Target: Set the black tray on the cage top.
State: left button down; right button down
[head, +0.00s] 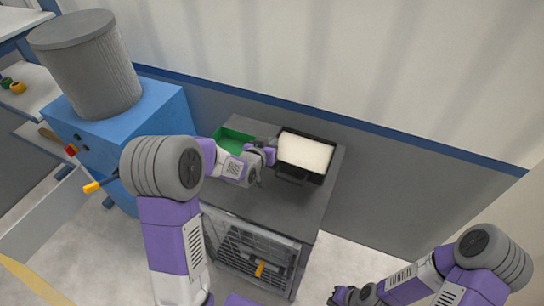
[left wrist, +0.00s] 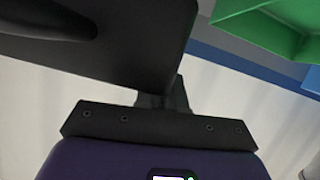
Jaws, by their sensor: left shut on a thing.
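The black tray (head: 292,172), with a white filling, is over the back right part of the grey cage top (head: 262,190) in the head view. I cannot tell whether it rests on the top or hangs just above it. My left gripper (head: 272,153) is shut on the tray's left side. In the left wrist view the black tray (left wrist: 120,50) fills the upper left as a dark surface; the fingertips are mostly hidden there. My right gripper (head: 348,296) is low at the bottom edge of the head view, apart from the cage; its jaws are unclear.
A green tray (head: 232,138) sits on the cage top left of the black tray, and shows in the left wrist view (left wrist: 265,25). The cage has a mesh front (head: 250,255). A blue machine (head: 160,108) with a grey drum (head: 88,70) stands left. A wall runs behind.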

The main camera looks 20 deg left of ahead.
pick_arm(q)
jog(key=f, duration=0.4)
jog(key=shift+s+f, duration=0.2)
jog(key=shift+f, duration=0.1)
notch_tip(320, 180, down, 4)
jog(key=shift+f+b, duration=0.1)
jog(key=shift+b, duration=0.4)
jog(key=c, duration=1.2)
grip_release()
jog(key=shift+c, duration=0.2)
